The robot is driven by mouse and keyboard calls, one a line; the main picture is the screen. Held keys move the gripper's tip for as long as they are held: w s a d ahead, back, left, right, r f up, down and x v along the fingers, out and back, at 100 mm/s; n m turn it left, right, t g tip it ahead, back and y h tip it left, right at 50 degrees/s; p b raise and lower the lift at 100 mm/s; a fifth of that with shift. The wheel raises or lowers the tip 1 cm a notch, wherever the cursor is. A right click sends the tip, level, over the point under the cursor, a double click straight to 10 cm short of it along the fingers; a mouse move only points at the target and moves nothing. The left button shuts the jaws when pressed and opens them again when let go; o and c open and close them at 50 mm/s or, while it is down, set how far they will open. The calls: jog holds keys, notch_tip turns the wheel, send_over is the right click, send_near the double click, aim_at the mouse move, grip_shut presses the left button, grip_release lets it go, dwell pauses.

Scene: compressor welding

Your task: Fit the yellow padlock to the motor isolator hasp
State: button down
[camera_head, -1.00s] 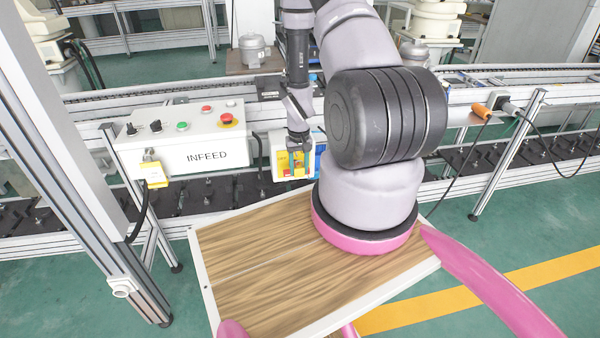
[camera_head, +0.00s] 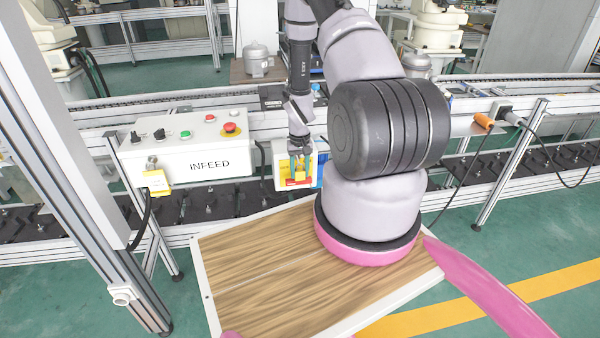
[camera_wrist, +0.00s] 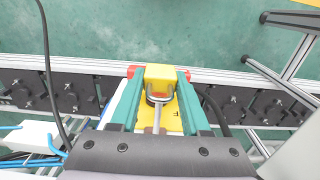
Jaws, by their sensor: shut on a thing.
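The motor isolator (camera_head: 281,181) is a pale box with a yellow face and a red handle, mounted right of the INFEED panel. My gripper (camera_head: 299,168) is in front of it, pointing down. In the wrist view, the teal fingers of my gripper (camera_wrist: 158,100) stand on both sides of the yellow padlock (camera_wrist: 160,75) and are shut on it. The padlock's silver shackle (camera_wrist: 156,118) points back toward my wrist. The red handle (camera_wrist: 184,75) shows behind the padlock and fingers. The hasp is hidden, and I cannot tell whether the shackle passes through it.
The white INFEED panel (camera_head: 190,160) has buttons, and a yellow tag or lock (camera_head: 157,181) hangs on its front. A conveyor runs behind. A wooden-topped table (camera_head: 265,275) lies below my arm.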

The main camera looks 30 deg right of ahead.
jog(key=shift+w+d, duration=0.25)
jog(key=shift+w, duration=0.6)
jog(key=shift+w, duration=0.25)
jog(key=shift+c, duration=1.5)
grip_release()
notch_tip(320, 180, up, 11)
jog(key=shift+f, duration=0.1)
